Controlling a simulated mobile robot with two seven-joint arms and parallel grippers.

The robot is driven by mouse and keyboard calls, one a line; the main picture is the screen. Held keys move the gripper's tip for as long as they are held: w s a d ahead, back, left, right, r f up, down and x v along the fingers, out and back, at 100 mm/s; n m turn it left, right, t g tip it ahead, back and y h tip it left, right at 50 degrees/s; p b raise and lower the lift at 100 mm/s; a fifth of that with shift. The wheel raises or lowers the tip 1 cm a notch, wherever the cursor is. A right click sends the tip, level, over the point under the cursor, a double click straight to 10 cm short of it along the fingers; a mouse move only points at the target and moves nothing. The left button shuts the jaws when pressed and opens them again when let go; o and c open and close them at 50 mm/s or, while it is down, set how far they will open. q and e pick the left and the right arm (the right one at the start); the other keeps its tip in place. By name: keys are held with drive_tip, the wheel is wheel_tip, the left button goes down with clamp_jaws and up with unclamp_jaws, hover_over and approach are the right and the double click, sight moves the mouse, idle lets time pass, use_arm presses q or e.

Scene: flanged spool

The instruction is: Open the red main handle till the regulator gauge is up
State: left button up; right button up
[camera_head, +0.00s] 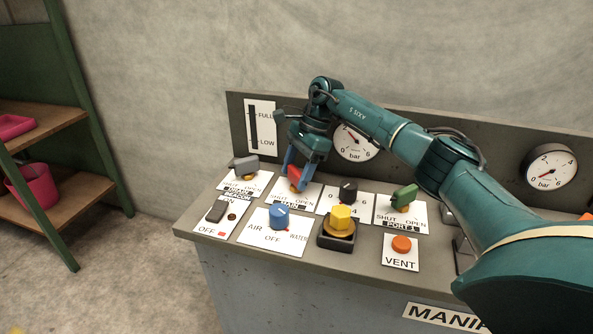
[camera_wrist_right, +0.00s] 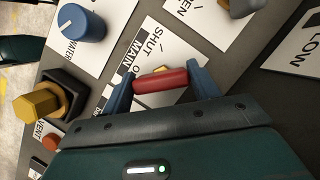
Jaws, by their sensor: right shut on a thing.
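The red main handle (camera_head: 293,173) sits on the plate marked SHUT, OPEN and MAIN on the sloping panel. My right gripper (camera_head: 296,180) is shut on it, a blue finger at each side. The wrist view shows the red bar (camera_wrist_right: 160,80) held between the fingertips (camera_wrist_right: 160,87). The handle's exact angle is partly hidden by the fingers. One round bar gauge (camera_head: 356,142) stands behind my right arm, partly covered; a second gauge (camera_head: 550,166) is at the right. I cannot tell which is the regulator gauge, and the needles are too small to read surely. My left gripper is out of view.
Close by are a grey handle (camera_head: 245,163), a black knob (camera_head: 348,190), a green handle (camera_head: 404,196), a blue selector (camera_head: 279,217), a yellow knob (camera_head: 341,216) and an orange vent button (camera_head: 401,243). A shelf (camera_head: 40,140) stands at the left.

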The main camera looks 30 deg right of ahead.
drive_tip(key=o, duration=1)
drive_tip(key=v, duration=1.3)
drive_tip(key=shift+r, duration=0.1)
